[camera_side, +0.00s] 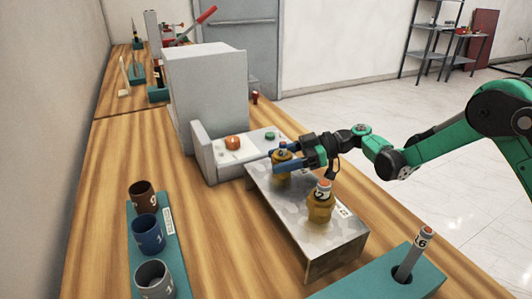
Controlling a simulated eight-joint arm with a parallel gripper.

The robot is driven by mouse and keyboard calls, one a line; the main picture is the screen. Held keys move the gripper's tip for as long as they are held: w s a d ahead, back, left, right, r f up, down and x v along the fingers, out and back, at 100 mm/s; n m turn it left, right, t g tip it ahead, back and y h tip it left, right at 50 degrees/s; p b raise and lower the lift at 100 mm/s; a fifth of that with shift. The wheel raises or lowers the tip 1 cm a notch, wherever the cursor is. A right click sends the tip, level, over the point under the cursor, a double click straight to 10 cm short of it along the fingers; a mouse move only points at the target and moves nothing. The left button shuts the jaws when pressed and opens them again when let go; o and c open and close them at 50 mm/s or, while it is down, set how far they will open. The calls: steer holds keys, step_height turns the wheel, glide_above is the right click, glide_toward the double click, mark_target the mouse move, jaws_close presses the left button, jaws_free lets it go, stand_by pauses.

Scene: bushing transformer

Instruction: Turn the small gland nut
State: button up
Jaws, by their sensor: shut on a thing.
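A metal box (312,242) stands on the bench with two brass glands on top. The far gland (281,177) looks smaller than the near gland (320,210). My gripper (283,157) reaches in from the right, level, and its blue fingers are shut around the top of the far gland, where the small gland nut sits. The fingers hide most of that nut. The near gland stands clear of the gripper, with a numbered, orange-topped plug (323,187) upright in it.
A grey machine with an orange knob (232,142) and green button (270,135) stands behind the box. A teal rack (165,235) with several numbered cups is at left. A teal block (385,286) holding a numbered rod (412,257) is at front right. Bare bench lies between.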

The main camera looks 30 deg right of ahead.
stand_by(0.4)
steer(key=shift+n+g+y, duration=0.3)
steer(key=shift+n+g, duration=0.6)
steer(key=shift+g, duration=0.2)
steer(key=shift+n+g, duration=0.9)
steer(key=shift+g, duration=0.3)
